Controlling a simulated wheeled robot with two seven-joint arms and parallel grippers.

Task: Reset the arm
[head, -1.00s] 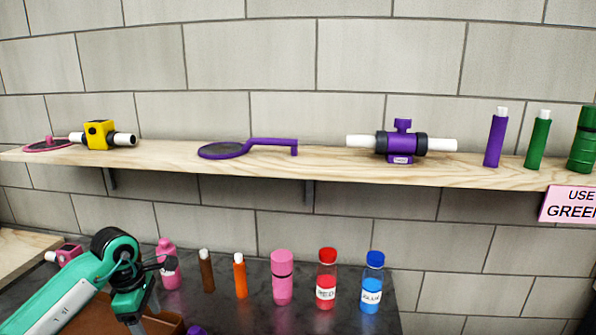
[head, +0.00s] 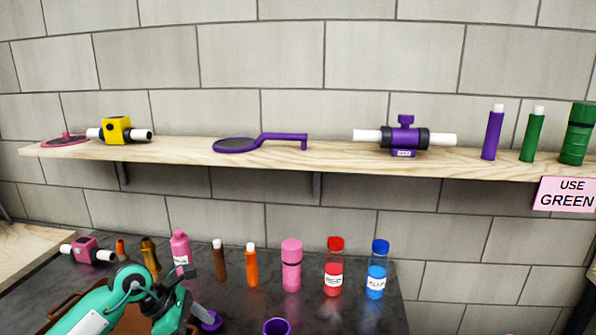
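One teal arm of mine comes in from the lower left of the head view. Its black gripper (head: 180,305) is low over the dark table, near a purple object (head: 208,319) at the edge of a brown tray (head: 68,304). The fingers are too small and overlapped to show whether they are open or shut, or whether they touch the purple object. My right gripper is not in view.
A wooden shelf (head: 345,160) spans the wall with filter parts and bottles. On the dark table (head: 350,315) stand a pink bottle (head: 291,265), a red bottle (head: 334,267), a blue bottle (head: 377,269) and a purple cup (head: 277,327). A pink sign (head: 566,194) reads "USE GREEN".

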